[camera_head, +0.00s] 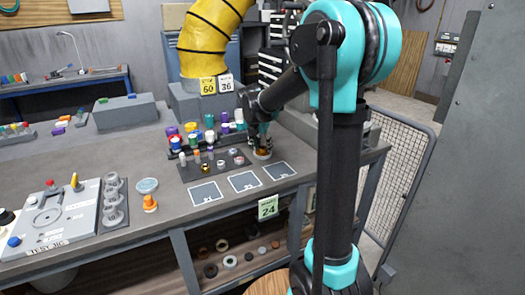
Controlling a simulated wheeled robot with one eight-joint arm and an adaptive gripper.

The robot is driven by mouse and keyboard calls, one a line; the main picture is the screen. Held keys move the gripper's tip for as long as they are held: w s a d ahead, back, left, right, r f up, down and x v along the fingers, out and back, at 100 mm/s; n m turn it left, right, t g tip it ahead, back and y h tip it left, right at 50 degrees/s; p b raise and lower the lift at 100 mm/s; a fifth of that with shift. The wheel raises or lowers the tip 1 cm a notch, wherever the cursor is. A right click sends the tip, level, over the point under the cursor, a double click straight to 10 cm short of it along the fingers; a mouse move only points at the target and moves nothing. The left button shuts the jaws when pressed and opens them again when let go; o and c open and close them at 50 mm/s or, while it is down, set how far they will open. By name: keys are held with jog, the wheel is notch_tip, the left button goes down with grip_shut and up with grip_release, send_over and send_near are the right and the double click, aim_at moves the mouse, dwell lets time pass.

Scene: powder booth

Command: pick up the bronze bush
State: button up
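My gripper (262,137) is over the back right of the workbench, near the right end of a dark tray (229,174), pointing down. A small gold-brown piece (262,151), which looks like the bronze bush, shows right at its fingertips, above a pale round piece (263,156). The view is too small to tell whether the fingers are closed on it or apart around it. Another small brownish piece (205,168) sits on the dark tray among several small parts, apart from my gripper.
Several coloured caps and cylinders (192,130) stand behind the tray. Three white-edged squares (243,181) lie along the bench's front edge. A test jig (50,218) and an orange cone-like part (150,203) are at left. A yellow duct (212,35) hangs behind. A mesh panel (397,170) stands right.

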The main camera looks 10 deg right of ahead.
grip_shut()
jog(key=shift+r, duration=0.35)
dwell(0.5)
